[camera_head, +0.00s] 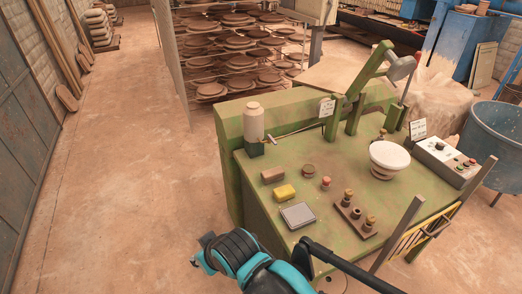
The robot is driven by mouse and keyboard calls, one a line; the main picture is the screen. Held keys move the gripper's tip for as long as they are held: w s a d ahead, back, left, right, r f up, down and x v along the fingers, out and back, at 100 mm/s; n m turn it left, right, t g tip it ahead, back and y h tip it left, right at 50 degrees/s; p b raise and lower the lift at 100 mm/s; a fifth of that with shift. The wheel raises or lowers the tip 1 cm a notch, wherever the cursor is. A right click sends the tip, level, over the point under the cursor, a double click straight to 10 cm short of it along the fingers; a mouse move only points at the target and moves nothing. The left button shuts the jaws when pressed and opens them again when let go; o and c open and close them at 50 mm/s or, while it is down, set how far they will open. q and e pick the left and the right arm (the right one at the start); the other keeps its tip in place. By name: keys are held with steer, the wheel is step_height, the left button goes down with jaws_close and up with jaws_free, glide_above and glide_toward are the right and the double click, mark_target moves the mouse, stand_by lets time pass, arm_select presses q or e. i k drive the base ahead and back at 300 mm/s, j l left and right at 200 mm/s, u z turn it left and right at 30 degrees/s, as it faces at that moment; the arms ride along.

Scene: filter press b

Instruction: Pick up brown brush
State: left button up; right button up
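A small brown block (272,175) lies on the green top of the press bench (240,165), toward its left side. It may be the brown brush, but I cannot make out bristles at this size. It lies just behind a yellow sponge-like block (285,193) and in front of a white bottle with a green base (253,125). Nothing is touching it from above. A black and teal part of my own arm shows at the bottom centre, in front of the bench and apart from the block. I see no gripper fingers of either hand.
Near the block are a grey square plate (298,215), a red-topped piece (326,183) and a wooden holder with several pegs (355,216). A white bowl (390,155) and control box (443,160) stand to the right. The floor (120,180) at left is clear.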

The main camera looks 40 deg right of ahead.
mark_target(276, 174)
steer(key=i+z, duration=0.2)
steer(key=z, duration=0.2)
steer(key=i+z, duration=0.2)
steer(key=z, duration=0.25)
steer(key=i+j+z, duration=0.15)
steer(key=z, duration=0.25)
steer(key=i+j+z, duration=0.2)
steer(key=z, duration=0.25)
steer(key=i+j+z, duration=0.2)
steer(key=z, duration=0.2)
steer(key=i+j+z, duration=0.1)
steer(key=j+z, duration=0.2)
steer(key=z, duration=0.15)
steer(key=i+j+z, duration=0.2)
steer(key=z, duration=0.15)
steer(key=i+j+z, duration=0.1)
steer(key=j+z, duration=0.25)
steer(key=i+j+z, duration=0.1)
steer(key=j+z, duration=0.3)
